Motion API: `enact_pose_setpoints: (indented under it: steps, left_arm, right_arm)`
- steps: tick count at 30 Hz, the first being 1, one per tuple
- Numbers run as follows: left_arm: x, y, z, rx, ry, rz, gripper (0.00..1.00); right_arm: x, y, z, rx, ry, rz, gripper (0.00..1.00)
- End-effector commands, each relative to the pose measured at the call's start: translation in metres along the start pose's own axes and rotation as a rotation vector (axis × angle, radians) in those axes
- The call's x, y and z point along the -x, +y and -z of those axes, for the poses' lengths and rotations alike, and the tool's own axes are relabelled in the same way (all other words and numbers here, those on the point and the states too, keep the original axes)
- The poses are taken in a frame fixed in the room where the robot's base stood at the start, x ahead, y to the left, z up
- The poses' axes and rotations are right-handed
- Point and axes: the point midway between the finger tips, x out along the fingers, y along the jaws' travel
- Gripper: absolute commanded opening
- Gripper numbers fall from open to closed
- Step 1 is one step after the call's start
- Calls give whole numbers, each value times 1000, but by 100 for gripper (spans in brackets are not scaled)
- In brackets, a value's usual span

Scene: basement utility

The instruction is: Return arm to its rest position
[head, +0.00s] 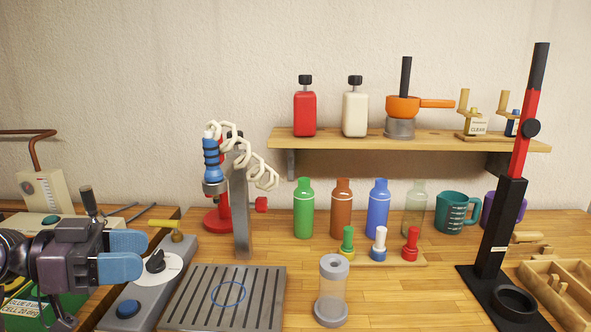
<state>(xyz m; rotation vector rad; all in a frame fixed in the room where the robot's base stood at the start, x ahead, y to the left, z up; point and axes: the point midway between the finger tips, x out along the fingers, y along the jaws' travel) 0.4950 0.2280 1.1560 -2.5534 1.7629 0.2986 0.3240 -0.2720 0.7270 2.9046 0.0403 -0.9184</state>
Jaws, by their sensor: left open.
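My left gripper (124,255) comes in at the lower left with two blue finger pads, one above the other. It is open, and I see nothing between the pads. It hangs in front of a grey control box (140,295) with a black knob and a blue button. A slotted grey plate (225,297) with a blue ring mark lies to the right of the gripper, apart from it. My right gripper is not in view.
A clear cylinder (332,290) stands at front centre. Several bottles (342,210) line the back under a shelf (400,141). A tall black-and-red post (520,140) stands at right.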

Motion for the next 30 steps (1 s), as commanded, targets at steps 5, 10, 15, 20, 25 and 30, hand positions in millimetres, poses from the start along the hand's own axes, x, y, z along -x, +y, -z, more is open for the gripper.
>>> enact_pose_setpoints:
  steps: [5,10,15,20,25,30]
  left_arm:
    - [-12,4,-84,106,-147,116,56]
    - [-15,18,-166,220,-312,254,56]
    - [-8,45,-239,340,-475,400,56]
    - [6,78,-296,455,-628,548,56]
    - [27,118,-340,573,-781,709,56]
    - [46,150,-364,657,-895,836,56]
  right_arm:
    - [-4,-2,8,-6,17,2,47]
    - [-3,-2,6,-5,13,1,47]
    - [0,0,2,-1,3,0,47]
    - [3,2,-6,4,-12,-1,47]
    - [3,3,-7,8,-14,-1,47]
    - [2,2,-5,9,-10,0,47]
